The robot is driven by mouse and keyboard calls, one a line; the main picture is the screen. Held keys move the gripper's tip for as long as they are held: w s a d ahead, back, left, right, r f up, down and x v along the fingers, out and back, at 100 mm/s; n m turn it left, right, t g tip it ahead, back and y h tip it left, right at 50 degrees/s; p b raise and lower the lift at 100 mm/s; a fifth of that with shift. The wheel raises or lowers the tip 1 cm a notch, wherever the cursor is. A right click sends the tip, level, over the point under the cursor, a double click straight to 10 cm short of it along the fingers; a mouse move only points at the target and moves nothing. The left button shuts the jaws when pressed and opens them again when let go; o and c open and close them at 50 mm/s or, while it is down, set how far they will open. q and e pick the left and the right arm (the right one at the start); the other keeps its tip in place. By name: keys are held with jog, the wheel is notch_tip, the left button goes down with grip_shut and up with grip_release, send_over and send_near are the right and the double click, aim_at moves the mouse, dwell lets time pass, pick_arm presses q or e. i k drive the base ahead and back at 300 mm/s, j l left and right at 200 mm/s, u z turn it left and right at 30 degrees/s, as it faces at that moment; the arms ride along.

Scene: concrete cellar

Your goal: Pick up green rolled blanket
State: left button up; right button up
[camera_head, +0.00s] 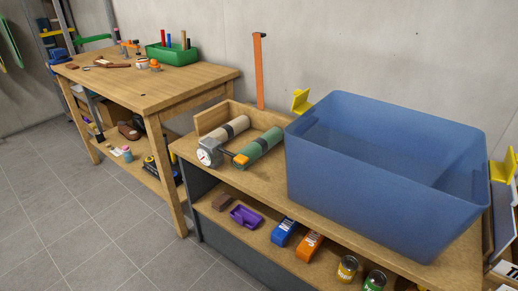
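The green rolled blanket (268,138) lies on the wooden bench top (262,178), left of the blue bin. It has a dark band around it, and a small orange item (241,160) sits at its near end. A beige roll (228,128) with a dark band lies close beside it on the left. A round white-faced gauge or dial (208,153) is at the near end of the beige roll. Neither of my grippers shows in the head view.
A large, empty-looking blue bin (360,190) stands close on the right, with yellow pieces (301,101) at its sides. A low wooden box wall (212,118) is behind the rolls. The shelf below holds several small items. A workbench (150,88) stands at left, beside open tiled floor.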

aim_at(261, 145)
jog(key=i+j+z, duration=0.25)
jog(key=i+j, duration=0.15)
jog(key=j, duration=0.25)
jog(key=i+j+z, duration=0.15)
jog(key=j, duration=0.25)
jog(key=i+j+z, duration=0.15)
jog(key=j, duration=0.2)
jog(key=i+j+z, duration=0.15)
jog(key=j, duration=0.25)
jog(key=i+j+z, duration=0.1)
jog(key=j, duration=0.3)
